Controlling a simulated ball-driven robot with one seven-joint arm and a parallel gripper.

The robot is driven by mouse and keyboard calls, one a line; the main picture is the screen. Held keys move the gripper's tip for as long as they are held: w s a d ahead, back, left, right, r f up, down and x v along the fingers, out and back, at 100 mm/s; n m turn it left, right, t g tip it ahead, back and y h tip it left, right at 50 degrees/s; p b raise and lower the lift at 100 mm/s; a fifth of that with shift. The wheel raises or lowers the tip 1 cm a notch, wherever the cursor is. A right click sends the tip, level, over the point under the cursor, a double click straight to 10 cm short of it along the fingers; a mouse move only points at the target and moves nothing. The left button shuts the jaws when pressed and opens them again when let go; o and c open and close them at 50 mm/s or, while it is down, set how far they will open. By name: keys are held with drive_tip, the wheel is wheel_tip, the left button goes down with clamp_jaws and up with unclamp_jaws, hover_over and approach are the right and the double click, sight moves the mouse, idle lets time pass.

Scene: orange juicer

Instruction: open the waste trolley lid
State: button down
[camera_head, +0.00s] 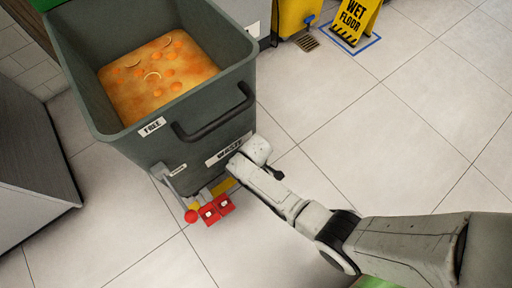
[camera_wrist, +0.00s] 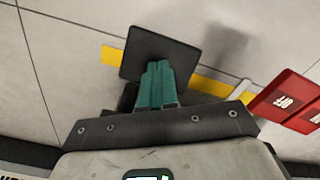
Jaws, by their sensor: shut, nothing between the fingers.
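The waste trolley (camera_head: 110,120) is a grey-green bin with a black handle (camera_head: 213,112) and a "WASTE" label. Its top is uncovered, showing orange pulp and peel inside; I see no lid over it. At its foot are red pedal blocks (camera_head: 216,208) with white labels and a yellow strip (camera_head: 224,187). In the wrist view, my gripper (camera_wrist: 157,66) has its teal fingers shut and empty, over a black square plate (camera_wrist: 150,45) by the yellow strip (camera_wrist: 208,86). Contact with the plate cannot be told. The red blocks (camera_wrist: 290,102) are to the right. In the head view my fingertips are hidden.
A yellow "WET FLOOR" sign (camera_head: 356,20) and a yellow bucket (camera_head: 297,16) stand at the back, near a floor drain (camera_head: 307,42). A grey cabinet (camera_head: 35,140) is at the left. The tiled floor on the right is clear.

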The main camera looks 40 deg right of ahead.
wheel_tip(320, 180, up, 8)
drive_tip(key=p, duration=0.8)
idle(0.4)
idle(0.5)
drive_tip(key=s+d+r+m+t, duration=0.1)
drive_tip(key=s+d+r+m, duration=0.25)
drive_tip(key=s+r, duration=0.6)
drive_tip(key=s+d+r+m, duration=0.35)
drive_tip(key=s+r, duration=0.35)
drive_tip(key=r, duration=0.6)
wheel_tip(320, 180, up, 31)
drive_tip(key=p, duration=3)
drive_tip(key=shift+d+n, duration=0.3)
drive_tip(key=shift+d, duration=0.1)
